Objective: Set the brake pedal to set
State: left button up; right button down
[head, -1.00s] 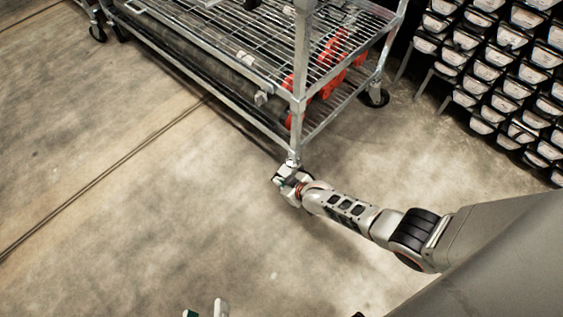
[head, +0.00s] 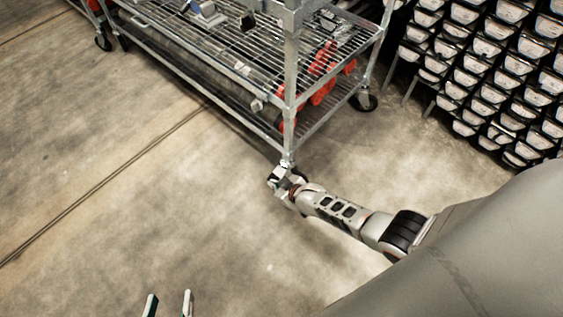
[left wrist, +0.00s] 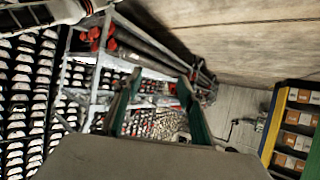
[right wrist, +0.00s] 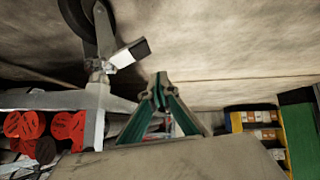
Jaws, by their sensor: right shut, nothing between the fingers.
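In the right wrist view, a caster with a dark wheel (right wrist: 84,22) shows at the cart's corner, upside down in the picture. A small pale and dark brake pedal (right wrist: 132,52) sticks out from it. My right gripper (right wrist: 158,88) is shut and empty, its fingertips beside and apart from the pedal in the picture. In the head view my right gripper (head: 279,178) is at the foot of the cart's near post and largely hides that caster. My left gripper (head: 169,304) is open and empty at the bottom edge, fingers also seen in the left wrist view (left wrist: 155,88).
The metal wire-shelf cart (head: 290,75) carries red-ended cylinders (head: 322,75) on its lower shelf. A rack of black and white trays (head: 490,75) stands at the right. Concrete floor (head: 110,190) is clear at the left and front.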

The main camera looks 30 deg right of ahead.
pick_arm(q)
jog(key=a+f+p, duration=0.1)
jog(key=s+a+p, duration=0.1)
jog(key=shift+s+a+f+m+g+y+p, duration=0.15)
jog(key=shift+a+f+m+g+y+p, duration=0.2)
jog(key=shift+a+m+g+y+p, duration=0.05)
pick_arm(e)
jog(key=s+r, duration=0.2)
jog(key=s, duration=0.1)
jog(key=s+r, duration=0.1)
jog(key=shift+s+a+r, duration=0.2)
jog(key=shift+a+r, duration=0.05)
